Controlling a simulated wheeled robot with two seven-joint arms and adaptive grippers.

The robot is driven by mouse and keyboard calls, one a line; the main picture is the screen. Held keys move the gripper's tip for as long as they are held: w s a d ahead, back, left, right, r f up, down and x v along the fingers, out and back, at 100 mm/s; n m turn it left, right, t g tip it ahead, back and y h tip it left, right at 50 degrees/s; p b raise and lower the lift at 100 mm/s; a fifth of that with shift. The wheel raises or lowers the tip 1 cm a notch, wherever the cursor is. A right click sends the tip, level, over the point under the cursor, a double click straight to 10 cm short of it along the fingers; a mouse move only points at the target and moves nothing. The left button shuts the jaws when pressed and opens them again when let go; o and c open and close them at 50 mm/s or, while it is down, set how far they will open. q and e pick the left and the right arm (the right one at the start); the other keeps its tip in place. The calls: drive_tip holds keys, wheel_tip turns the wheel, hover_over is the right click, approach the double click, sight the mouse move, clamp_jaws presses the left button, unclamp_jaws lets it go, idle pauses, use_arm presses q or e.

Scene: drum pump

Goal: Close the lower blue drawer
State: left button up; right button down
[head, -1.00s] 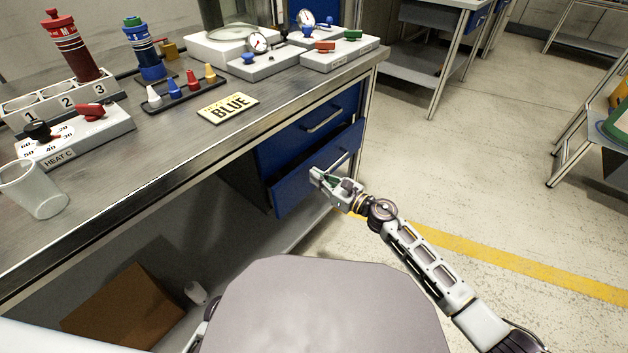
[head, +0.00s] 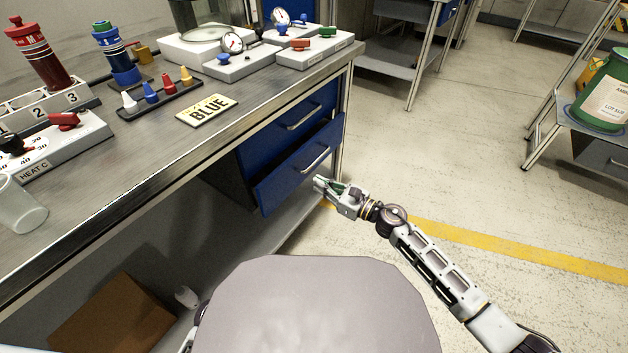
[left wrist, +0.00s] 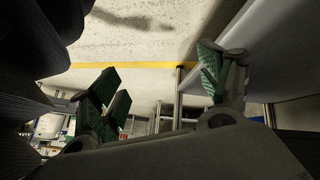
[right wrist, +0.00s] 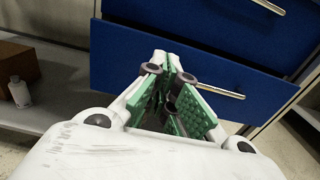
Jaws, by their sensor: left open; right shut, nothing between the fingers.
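The lower blue drawer (head: 285,178) stands pulled out a little from the bench, its front ahead of the closed upper blue drawer (head: 275,138). Its metal handle (head: 316,160) is in plain sight. My right gripper (head: 320,186) is shut and empty in front of the drawer front, just below and right of the handle. In the right wrist view the closed fingertips (right wrist: 166,62) point at the lower drawer front (right wrist: 120,65), left of its handle (right wrist: 222,92); contact cannot be told. My left gripper (left wrist: 165,75) is open and empty in the left wrist view, away from the drawer.
The bench top (head: 150,165) above holds gauges, bottles and a BLUE sign (head: 207,110). A cardboard box (head: 112,315) and a white bottle (head: 186,297) sit on the low shelf. Open floor (head: 440,170) lies right of the drawers.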

use_arm(q)
drive_tip(key=shift+s+a, duration=0.1)
drive_tip(key=shift+s, duration=0.45)
use_arm(e)
drive_tip(key=v, duration=0.3)
drive_tip(key=shift+s+d, duration=0.1)
drive_tip(key=shift+d, duration=0.05)
